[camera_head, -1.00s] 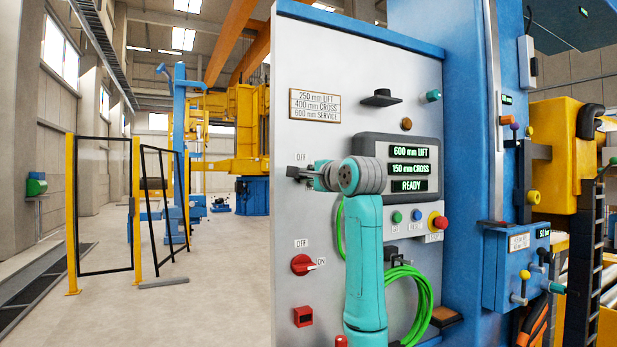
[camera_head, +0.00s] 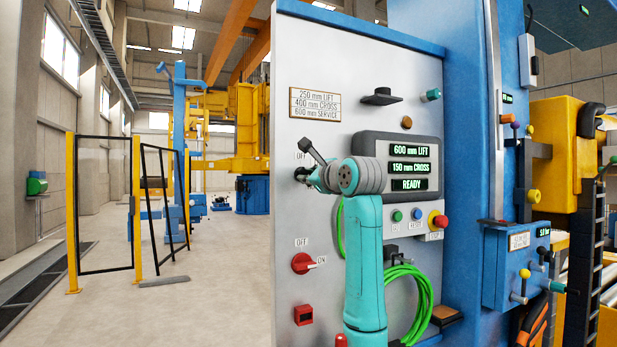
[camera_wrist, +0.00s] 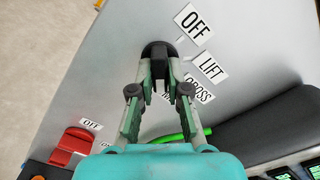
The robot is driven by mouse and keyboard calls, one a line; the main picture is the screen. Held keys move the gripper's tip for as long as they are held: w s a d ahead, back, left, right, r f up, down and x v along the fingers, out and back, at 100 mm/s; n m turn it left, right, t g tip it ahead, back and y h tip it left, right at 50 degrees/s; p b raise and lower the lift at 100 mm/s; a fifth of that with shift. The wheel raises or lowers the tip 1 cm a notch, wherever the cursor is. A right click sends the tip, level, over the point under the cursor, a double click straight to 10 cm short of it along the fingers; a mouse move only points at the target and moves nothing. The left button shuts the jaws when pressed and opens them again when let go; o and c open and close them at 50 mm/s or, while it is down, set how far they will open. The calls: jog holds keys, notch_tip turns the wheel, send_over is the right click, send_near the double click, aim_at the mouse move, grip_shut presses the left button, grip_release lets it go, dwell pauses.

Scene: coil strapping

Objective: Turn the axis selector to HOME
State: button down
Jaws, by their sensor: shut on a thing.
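The axis selector (camera_wrist: 160,48) is a black round knob on the grey panel, at the top middle of the wrist view. My gripper (camera_wrist: 159,72) is shut on its grip, one finger on each side. Labels OFF (camera_wrist: 192,22), LIFT (camera_wrist: 211,67) and CROSS (camera_wrist: 199,88) fan out to its right. A further label below CROSS is mostly hidden by my right finger, and I cannot read HOME. In the head view my gripper (camera_head: 308,174) meets the panel beside the upper OFF label (camera_head: 302,155), and my wrist hides most of the knob.
A display (camera_head: 409,168) reads 600 mm LIFT, 150 mm CROSS, READY. A red switch (camera_head: 302,263) sits below the selector. Several push buttons, including a red one (camera_head: 439,221), and a green cable coil (camera_head: 412,290) are near my arm. Open floor lies to the left.

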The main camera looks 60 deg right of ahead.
jog(key=shift+f, duration=0.1)
dwell(0.4)
jog(key=c, duration=1.1)
grip_release()
jog(key=shift+c, duration=0.2)
jog(key=shift+s, duration=0.1)
jog(key=v, duration=1.1)
jog(key=shift+s+a, duration=0.3)
jog(key=shift+f, duration=0.1)
